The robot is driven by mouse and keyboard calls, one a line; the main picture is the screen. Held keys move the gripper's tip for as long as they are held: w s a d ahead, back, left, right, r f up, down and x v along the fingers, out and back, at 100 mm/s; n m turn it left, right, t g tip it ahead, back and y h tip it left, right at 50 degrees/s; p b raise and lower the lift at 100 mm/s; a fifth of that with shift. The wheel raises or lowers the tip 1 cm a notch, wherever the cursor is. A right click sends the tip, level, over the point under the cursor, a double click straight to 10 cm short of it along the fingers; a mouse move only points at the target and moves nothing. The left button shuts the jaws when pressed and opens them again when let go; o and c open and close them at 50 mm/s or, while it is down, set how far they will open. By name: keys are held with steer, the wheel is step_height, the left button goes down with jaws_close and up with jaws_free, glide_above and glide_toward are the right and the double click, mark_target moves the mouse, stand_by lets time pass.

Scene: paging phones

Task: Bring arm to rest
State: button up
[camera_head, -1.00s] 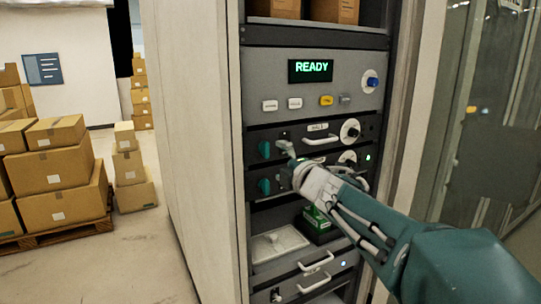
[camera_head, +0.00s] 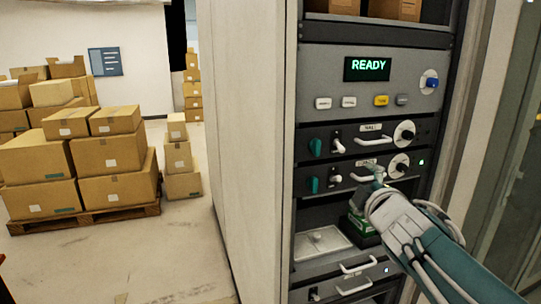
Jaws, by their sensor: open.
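My arm (camera_head: 440,245) reaches in from the lower right of the head view. My gripper (camera_head: 376,174) is at its end, in front of the lower of two black panels in the rack; it is open and appears empty. Its fingers are small and partly overlap the panel's handle, so I cannot tell whether they touch it. The rack (camera_head: 300,240) stands upright, with a grey panel whose display (camera_head: 367,69) reads READY.
The black panels carry teal switches (camera_head: 315,146), white handles and round knobs (camera_head: 404,132). A grey tray (camera_head: 320,243) sits below, above another drawer handle (camera_head: 355,286). Stacked cardboard boxes (camera_head: 113,158) stand on a pallet (camera_head: 95,219) at left. The floor (camera_head: 160,262) between is open.

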steer(key=s+a+f+m+g, duration=0.2)
steer(key=s+f+m+g, duration=0.3)
steer(key=s+f+m, duration=0.2)
steer(key=s+a+f+m+g, duration=0.3)
steer(key=s+f+m+g, duration=0.3)
steer(key=s+f, duration=0.5)
steer(key=s, duration=0.3)
steer(key=shift+s+a+m+y, duration=0.3)
steer(key=shift+s+a+m, duration=0.05)
steer(key=shift+m, duration=0.05)
